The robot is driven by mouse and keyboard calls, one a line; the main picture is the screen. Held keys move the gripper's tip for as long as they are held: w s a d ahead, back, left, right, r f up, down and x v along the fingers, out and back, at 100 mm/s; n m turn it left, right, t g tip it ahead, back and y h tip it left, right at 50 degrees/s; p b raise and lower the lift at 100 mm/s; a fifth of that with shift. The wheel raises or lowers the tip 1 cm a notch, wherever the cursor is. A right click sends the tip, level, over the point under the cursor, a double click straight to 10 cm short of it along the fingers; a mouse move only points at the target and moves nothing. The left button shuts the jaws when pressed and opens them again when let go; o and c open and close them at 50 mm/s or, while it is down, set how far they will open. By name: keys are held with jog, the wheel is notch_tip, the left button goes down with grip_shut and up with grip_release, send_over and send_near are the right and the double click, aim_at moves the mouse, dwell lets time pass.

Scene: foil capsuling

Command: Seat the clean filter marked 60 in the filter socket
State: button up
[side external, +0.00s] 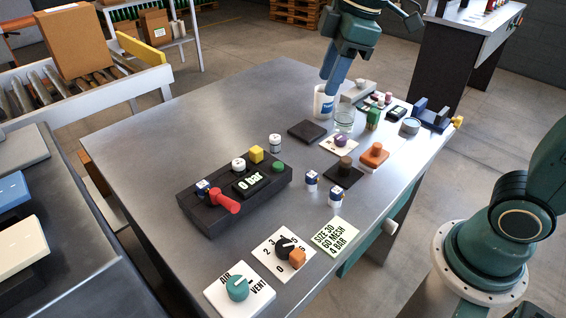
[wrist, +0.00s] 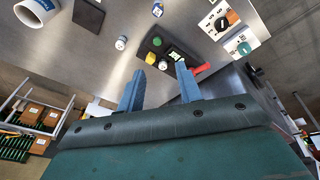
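My gripper (wrist: 157,82) is open, with nothing between its two blue fingers. In the side view it hangs beside or above a white cup (side external: 322,104). Small white filter-like cylinders stand on the table: one (side external: 275,143) behind the black unit, and two blue-marked ones, (side external: 311,181) and (side external: 335,197), to its right. Their numbers are too small to read. The black unit (side external: 236,213) reads "0 bar" and has a red handle (side external: 226,203) and a yellow block (side external: 256,154). A white cylinder (side external: 238,165) and a blue-white one (side external: 202,187) sit on it. I cannot pick out an empty socket.
A card (side external: 335,237) reads "SIZE 30 60 MESH 4 BAR". A dark pad (side external: 307,131), a glass (side external: 344,118) and an orange block (side external: 374,154) stand on the right. The left tabletop is clear.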

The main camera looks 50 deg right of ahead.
jog(key=s+d+f+m+t, duration=0.1)
jog(key=s+d+m, duration=0.2)
jog(key=s+m, duration=0.2)
jog(key=s+d+f+m+t+h, duration=0.1)
jog(key=s+m, duration=0.4)
jog(key=s, duration=0.6)
jog(key=shift+d+f+t, duration=0.4)
jog(key=shift+d+f, duration=0.4)
jog(key=shift+d, duration=0.25)
jog(key=shift+w, duration=0.1)
jog(key=shift+c, duration=0.2)
